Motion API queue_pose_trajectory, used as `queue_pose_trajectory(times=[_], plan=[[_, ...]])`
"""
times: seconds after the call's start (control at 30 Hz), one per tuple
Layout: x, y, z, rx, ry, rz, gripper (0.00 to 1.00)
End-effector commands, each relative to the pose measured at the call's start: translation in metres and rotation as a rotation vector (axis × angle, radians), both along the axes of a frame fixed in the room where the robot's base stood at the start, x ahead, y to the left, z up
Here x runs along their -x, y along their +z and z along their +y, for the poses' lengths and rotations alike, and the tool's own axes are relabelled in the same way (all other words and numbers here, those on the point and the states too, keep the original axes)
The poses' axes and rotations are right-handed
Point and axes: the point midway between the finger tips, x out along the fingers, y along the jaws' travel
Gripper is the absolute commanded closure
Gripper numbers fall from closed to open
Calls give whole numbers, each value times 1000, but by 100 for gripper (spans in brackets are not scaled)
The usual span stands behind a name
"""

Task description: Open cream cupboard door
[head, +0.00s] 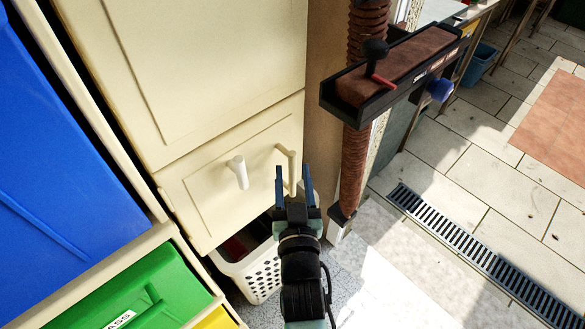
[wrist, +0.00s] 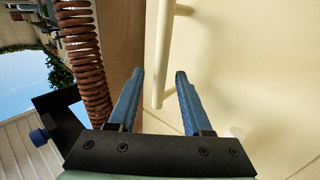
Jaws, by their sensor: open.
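The cream cupboard shows a large upper panel (head: 200,60) and a smaller lower door (head: 215,200). In the wrist view the bar handle (wrist: 162,60) runs down from the top edge, and a pale knob (wrist: 238,132) shows faintly at right. My gripper (head: 294,170) is open with blue fingers, at the lower door's right side. In the wrist view the handle's end appears between the fingertips (wrist: 159,72); contact cannot be told. The lower door looks closed.
A white perforated basket (head: 262,275) stands under the lower door. Blue (head: 60,150) and green (head: 150,285) bins are at left. Tiled floor (head: 430,170) lies open at right.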

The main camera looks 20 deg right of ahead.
Motion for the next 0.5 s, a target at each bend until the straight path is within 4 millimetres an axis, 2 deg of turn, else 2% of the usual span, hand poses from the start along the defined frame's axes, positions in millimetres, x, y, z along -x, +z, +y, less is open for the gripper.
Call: queue_pose_trajectory(times=[0.2,0.5], plan=[[-16,0,-5,2,0,0,50],[-18,0,-6,1,0,0,50]])
